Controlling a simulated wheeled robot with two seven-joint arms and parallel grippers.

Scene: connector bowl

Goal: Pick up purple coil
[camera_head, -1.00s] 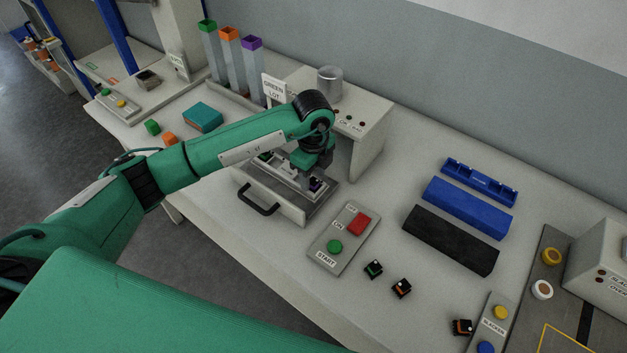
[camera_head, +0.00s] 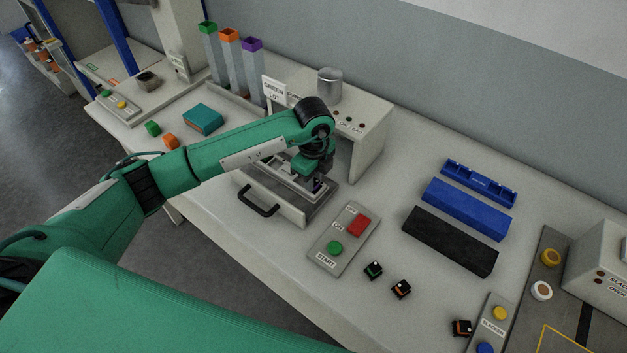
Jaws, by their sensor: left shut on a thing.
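My left gripper (camera_head: 316,186) points down over the open drawer (camera_head: 292,208) of the grey test machine. It is shut on a small dark piece with a purple part, the purple coil (camera_head: 318,184), at the drawer's right side. The fingers and the coil are small and partly hidden, so I cannot tell whether the coil still touches the drawer. My right gripper is not in view.
A button panel (camera_head: 345,238) with red and green buttons lies right of the drawer. Several small dark coils, one green-marked (camera_head: 373,270) and one orange-marked (camera_head: 401,289), lie near the front. Blue (camera_head: 467,208) and black (camera_head: 450,241) blocks lie right. Tall tubes (camera_head: 230,66) stand behind.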

